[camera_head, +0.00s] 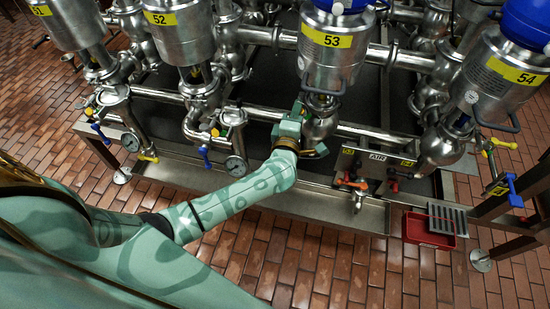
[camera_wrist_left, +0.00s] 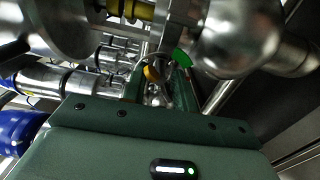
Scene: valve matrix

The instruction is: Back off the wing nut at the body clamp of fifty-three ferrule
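Valve 53 (camera_head: 329,62) is a steel cylinder with a blue top and a yellow "53" label, at the upper middle of the head view. Below it sits a rounded steel valve body (camera_head: 321,128). My left gripper (camera_head: 298,116) is at the left side of this body, close to its clamp area. In the wrist view, the green fingers of my left gripper (camera_wrist_left: 158,92) point into the pipework, with shiny metal showing between them. I cannot tell whether they grip it. The wing nut cannot be made out clearly. My right gripper is not in view.
Valve 52 (camera_head: 181,36) stands to the left and another labelled valve (camera_head: 505,82) to the right. A steel drip trough (camera_head: 335,207) runs below, with a red tray (camera_head: 428,231) at right. The front brick floor is open.

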